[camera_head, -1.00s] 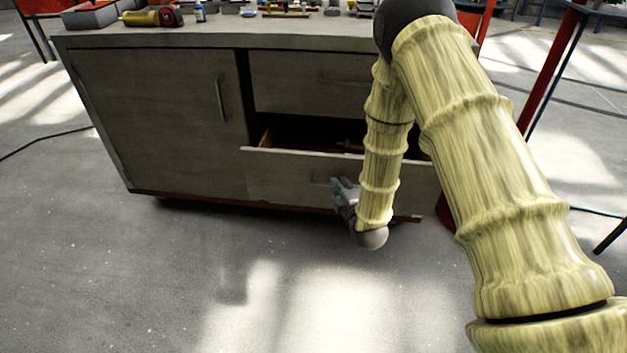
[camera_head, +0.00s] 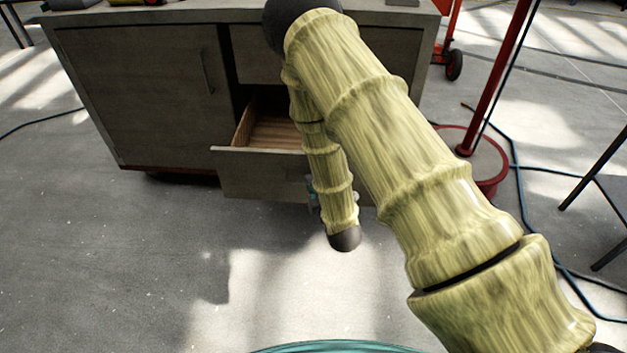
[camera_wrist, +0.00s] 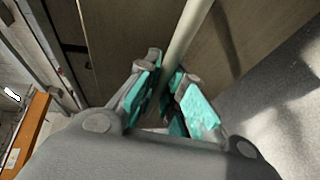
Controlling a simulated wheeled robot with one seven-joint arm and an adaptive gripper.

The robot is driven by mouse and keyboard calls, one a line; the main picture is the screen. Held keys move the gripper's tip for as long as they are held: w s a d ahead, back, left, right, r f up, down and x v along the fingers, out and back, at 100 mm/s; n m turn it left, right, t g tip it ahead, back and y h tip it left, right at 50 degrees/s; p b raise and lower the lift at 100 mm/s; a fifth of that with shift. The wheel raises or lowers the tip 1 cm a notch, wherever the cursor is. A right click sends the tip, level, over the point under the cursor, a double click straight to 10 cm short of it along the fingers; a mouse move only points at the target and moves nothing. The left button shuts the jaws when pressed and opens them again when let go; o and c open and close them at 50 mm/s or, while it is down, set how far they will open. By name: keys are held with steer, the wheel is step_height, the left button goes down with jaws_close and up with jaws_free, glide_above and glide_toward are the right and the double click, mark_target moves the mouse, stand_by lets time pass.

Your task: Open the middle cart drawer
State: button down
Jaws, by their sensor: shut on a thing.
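The grey cart (camera_head: 130,90) has a closed door on its left and drawers on its right. A drawer (camera_head: 250,172) below the upper right one stands well out, and its wooden inside shows. My gripper (camera_head: 313,195) is at this drawer's front, mostly hidden behind my arm in the head view. In the wrist view my gripper (camera_wrist: 172,95) has its teal fingers closed around the pale bar handle (camera_wrist: 188,38) of the drawer front (camera_wrist: 130,45).
The upper right drawer (camera_head: 390,65) is closed. A red stand with a round base (camera_head: 490,170) and cables lie right of the cart. The floor in front is clear.

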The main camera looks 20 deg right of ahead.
steer(key=shift+d, duration=0.15)
steer(key=c, duration=1.8)
jaws_free()
steer(key=s, duration=0.4)
steer(key=s+r, duration=0.1)
steer(key=s, duration=0.3)
steer(key=s+r, duration=0.1)
steer(key=s, duration=0.2)
steer(key=shift+s+r, duration=0.1)
steer(key=shift+s, duration=0.3)
